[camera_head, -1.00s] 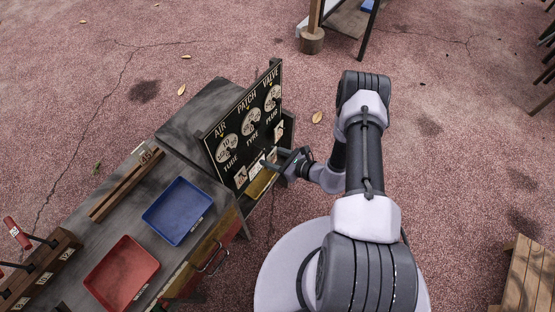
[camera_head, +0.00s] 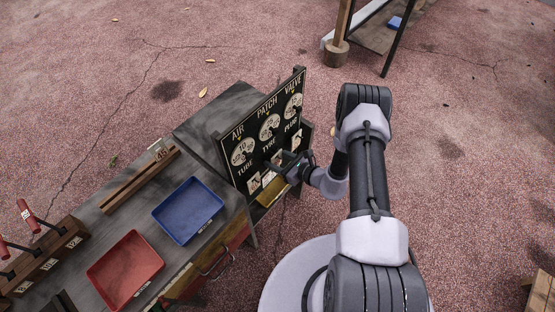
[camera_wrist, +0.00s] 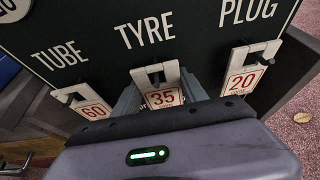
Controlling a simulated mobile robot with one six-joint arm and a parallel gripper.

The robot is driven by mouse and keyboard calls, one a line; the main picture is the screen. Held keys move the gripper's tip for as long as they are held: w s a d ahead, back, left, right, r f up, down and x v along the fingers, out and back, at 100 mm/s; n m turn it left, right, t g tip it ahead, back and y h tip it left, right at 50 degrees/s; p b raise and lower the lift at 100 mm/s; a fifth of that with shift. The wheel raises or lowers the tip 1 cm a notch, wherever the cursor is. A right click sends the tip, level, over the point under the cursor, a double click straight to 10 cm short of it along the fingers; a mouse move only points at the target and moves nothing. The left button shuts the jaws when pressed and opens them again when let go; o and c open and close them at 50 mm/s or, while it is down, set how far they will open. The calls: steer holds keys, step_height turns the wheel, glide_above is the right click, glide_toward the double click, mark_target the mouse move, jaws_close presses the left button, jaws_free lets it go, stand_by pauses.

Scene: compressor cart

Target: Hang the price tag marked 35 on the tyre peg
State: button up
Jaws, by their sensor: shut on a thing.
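The price tag marked 35 (camera_wrist: 163,96) is white with red figures and has a slot in its upper part. It is upright below the word TYRE on the black price board (camera_wrist: 100,62), with the dark tyre peg (camera_wrist: 155,77) showing at its slot. How far the peg passes through is unclear. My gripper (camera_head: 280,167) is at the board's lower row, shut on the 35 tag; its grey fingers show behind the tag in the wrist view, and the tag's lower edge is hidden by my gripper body.
Tag 60 (camera_wrist: 86,104) hangs under TUBE and tag 20 (camera_wrist: 246,72) under PLUG, close on either side. The cart carries a blue tray (camera_head: 158,213), a red tray (camera_head: 94,273) and a wooden rail with a 45 tag (camera_head: 161,154). Open ground lies right of the board.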

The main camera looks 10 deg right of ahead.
stand_by(0.3)
steer(key=o, duration=1.4)
